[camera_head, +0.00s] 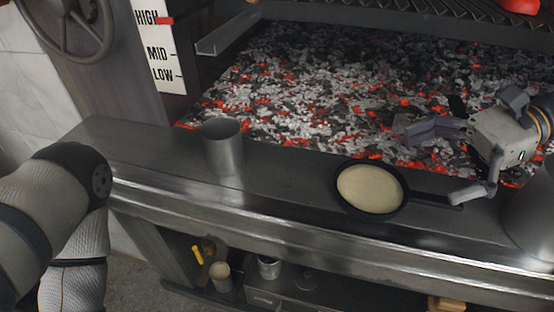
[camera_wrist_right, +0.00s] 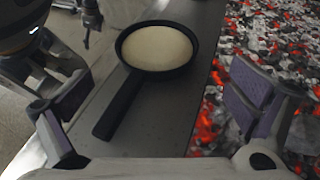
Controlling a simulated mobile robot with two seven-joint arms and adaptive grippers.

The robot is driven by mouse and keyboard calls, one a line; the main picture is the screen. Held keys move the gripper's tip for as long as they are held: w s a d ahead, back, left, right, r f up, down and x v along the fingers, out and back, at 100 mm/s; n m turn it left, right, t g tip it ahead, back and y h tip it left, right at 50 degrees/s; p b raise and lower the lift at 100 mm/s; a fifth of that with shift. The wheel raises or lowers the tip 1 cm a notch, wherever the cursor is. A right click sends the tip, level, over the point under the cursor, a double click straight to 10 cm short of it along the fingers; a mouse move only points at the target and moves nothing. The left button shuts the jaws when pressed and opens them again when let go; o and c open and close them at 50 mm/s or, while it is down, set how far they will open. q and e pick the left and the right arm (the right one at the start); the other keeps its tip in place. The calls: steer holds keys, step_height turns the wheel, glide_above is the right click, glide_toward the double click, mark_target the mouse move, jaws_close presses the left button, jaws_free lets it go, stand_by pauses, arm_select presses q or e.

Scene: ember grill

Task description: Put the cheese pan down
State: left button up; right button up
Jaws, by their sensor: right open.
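The cheese pan (camera_head: 398,207) is a small black pan with a pale, round layer of cheese (camera_head: 369,188) in it. It sits flat on the steel ledge in front of the embers, its handle pointing right. In the right wrist view the pan (camera_wrist_right: 124,50) rests on the ledge with its handle (camera_wrist_right: 117,107) towards me. My right gripper (camera_head: 448,163) is open at the handle end. In the wrist view its fingers (camera_wrist_right: 158,102) are spread wide on both sides of the handle, with nothing held. The left arm shows at the left, but its gripper is not visible.
A metal cup (camera_head: 222,148) stands on the steel ledge (camera_head: 290,185), left of the pan. Glowing embers (camera_head: 310,90) lie behind the ledge, under a grill grate (camera_head: 420,12). A HIGH/MID/LOW scale (camera_head: 160,50) and a handwheel (camera_head: 68,25) are at upper left. A lower shelf holds small containers (camera_head: 269,267).

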mark_target(378, 184)
steer(key=shift+s+a, duration=0.15)
steer(key=x, duration=0.7)
steer(key=shift+s+a+p, duration=0.15)
steer(key=shift+a+p, duration=0.05)
steer(key=shift+p, duration=0.1)
steer(key=c, duration=1.4)
